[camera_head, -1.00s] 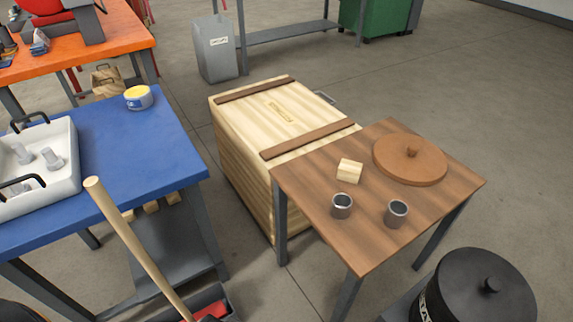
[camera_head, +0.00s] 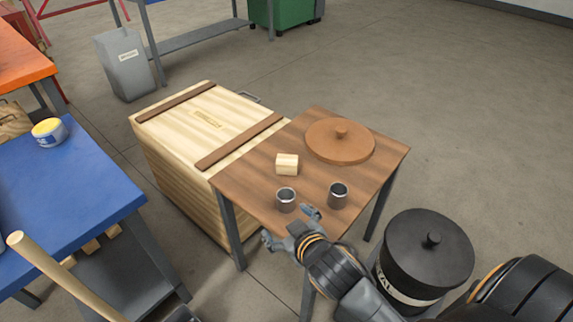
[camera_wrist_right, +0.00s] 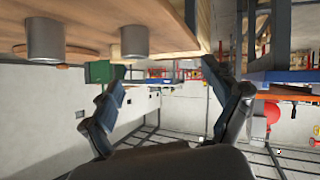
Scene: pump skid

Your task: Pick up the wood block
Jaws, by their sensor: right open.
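The wood block (camera_head: 287,164) is a small pale block on the brown wooden table (camera_head: 262,200), near its left edge and beside a round brown lid. My right gripper (camera_head: 289,226) is at the table's near edge, open and empty, in front of the metal cups and apart from the block. In the right wrist view the two fingers (camera_wrist_right: 166,98) are spread with nothing between them. That view looks upside down, with the table edge and cups at the top; I cannot make out the block there. My left gripper is not in view.
Two grey metal cups, one at left (camera_head: 286,199) and one at right (camera_head: 338,194), stand between my gripper and the block. The round lid (camera_head: 340,141) lies behind them. A wooden crate (camera_head: 185,170) adjoins the table's left side. A black drum (camera_head: 428,250) stands at right.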

